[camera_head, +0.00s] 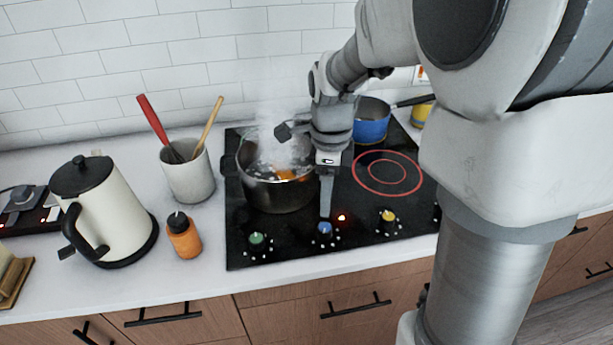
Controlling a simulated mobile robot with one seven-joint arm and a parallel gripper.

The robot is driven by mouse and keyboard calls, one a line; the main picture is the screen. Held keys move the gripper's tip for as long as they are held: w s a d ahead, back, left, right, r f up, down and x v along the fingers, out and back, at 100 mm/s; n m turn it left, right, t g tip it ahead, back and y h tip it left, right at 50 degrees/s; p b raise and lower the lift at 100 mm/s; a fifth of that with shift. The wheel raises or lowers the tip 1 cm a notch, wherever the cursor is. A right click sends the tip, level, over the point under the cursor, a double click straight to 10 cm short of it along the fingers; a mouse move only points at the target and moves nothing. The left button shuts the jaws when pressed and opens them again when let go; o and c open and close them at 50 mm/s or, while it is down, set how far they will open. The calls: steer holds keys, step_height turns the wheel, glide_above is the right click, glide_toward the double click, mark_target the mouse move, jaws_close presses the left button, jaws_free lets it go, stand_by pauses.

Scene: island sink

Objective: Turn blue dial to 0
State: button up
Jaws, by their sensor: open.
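The blue dial (324,228) is on the front strip of the black cooktop (240,208), between a green dial (256,239) and a yellow dial (388,216). A small orange-red light (341,218) glows just right of it. My gripper (325,212) is open and points down, its fingers right above or at the blue dial. I cannot tell whether they touch it. The dial's pointer setting is too small to read. Part of the cooktop and its dials on the right is hidden by my arm.
A steaming pot (270,193) stands left of my gripper. A blue pan (371,126) sits behind on the right. A red-ringed burner (388,172) is bare. A kettle (112,215), an orange bottle (184,238) and a utensil crock (189,178) stand on the left counter.

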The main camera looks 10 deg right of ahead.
mark_target(325, 227)
step_height(325, 227, down, 10)
steer(key=shift+f+b, duration=0.1)
steer(key=shift+b, duration=0.55)
jaws_close()
